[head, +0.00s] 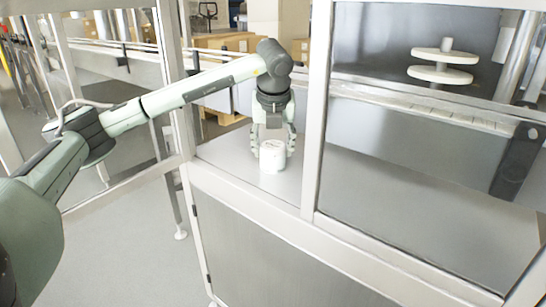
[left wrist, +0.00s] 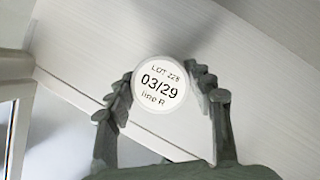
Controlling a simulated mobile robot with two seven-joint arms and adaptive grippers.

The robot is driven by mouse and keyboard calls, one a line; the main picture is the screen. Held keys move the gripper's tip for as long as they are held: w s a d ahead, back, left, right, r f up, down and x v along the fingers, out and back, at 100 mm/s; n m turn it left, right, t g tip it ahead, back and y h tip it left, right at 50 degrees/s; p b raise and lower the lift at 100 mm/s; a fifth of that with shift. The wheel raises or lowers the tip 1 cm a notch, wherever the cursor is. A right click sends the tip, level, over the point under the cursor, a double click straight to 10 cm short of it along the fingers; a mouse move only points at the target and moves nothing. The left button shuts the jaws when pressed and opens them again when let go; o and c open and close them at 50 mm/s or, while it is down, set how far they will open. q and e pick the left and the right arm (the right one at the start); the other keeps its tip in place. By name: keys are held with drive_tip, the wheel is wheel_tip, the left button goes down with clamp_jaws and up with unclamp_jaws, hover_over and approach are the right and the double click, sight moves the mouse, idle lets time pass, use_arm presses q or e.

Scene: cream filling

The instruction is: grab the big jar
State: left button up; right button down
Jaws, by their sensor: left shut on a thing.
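A white round jar (head: 272,158) stands on the grey metal worktop inside the machine frame in the head view. My left gripper (head: 273,146) points down over it, with its fingers on either side of the jar, shut on it. In the left wrist view the jar's round white lid (left wrist: 160,84) reads "LOT 228", "03/29" and "line R". It lies between the two dark fingers of my left gripper (left wrist: 160,96). My right gripper does not show.
The worktop (head: 300,165) is clear around the jar. A white frame post (head: 317,110) stands just right of it, and another post rises to the left. A conveyor rail (head: 430,105) runs behind the glass at right. Cardboard boxes (head: 225,42) stand in the background.

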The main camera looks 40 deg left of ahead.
use_arm(q)
drive_tip(key=c, duration=0.3)
